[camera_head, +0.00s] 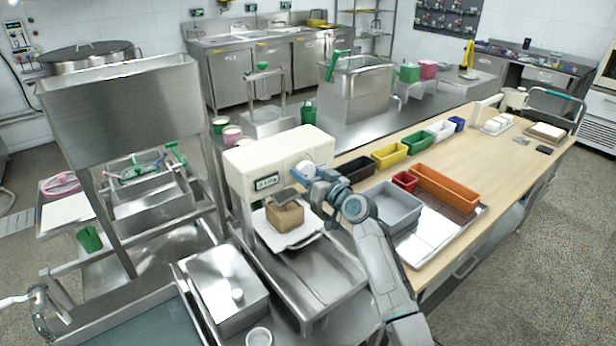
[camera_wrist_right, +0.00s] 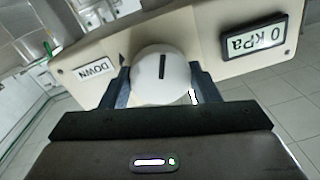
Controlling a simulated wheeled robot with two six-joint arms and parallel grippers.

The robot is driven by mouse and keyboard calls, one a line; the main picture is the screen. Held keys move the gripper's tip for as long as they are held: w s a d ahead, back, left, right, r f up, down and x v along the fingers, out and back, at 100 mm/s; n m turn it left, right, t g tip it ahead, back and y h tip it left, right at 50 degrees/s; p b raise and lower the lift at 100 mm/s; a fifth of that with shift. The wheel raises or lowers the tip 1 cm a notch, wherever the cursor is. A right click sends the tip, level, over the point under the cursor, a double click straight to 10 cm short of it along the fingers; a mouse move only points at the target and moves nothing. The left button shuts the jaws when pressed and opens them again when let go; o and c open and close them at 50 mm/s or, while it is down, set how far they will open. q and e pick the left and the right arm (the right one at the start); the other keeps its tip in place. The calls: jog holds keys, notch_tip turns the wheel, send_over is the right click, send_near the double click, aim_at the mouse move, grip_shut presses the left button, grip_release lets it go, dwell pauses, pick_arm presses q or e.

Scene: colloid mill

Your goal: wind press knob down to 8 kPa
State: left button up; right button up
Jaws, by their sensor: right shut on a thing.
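The press is a cream-coloured housing (camera_head: 265,160) with a small display (camera_head: 267,182) on its front. My right gripper (camera_wrist_right: 158,90) is shut on the knob, one finger on each side. In the head view the right gripper (camera_head: 314,178) partly covers the knob. My left gripper is not in view.
Below the press a tan block (camera_head: 284,215) sits on a white sheet or tray (camera_head: 297,239), under a grey plate (camera_head: 286,195). A lidded steel box (camera_head: 225,285) stands in front. Coloured bins, including an orange one (camera_head: 446,188), stand on the wooden table to the right.

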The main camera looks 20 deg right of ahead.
jog(key=m, duration=0.3)
jog(key=shift+m, duration=0.4)
jog(key=m+p, duration=0.1)
jog(key=m, duration=0.3)
jog(key=shift+m, duration=0.4)
jog(key=m+p, duration=0.2)
jog(key=m, duration=0.3)
jog(key=shift+m+h, duration=0.3)
jog(key=m+p, duration=0.2)
jog(key=m, duration=0.1)
jog(key=shift+t, duration=0.3)
jog(key=shift+f+m+p, duration=0.1)
jog(key=shift+m+p, duration=0.5)
jog(key=shift+m, duration=0.6)
jog(key=o, duration=1)
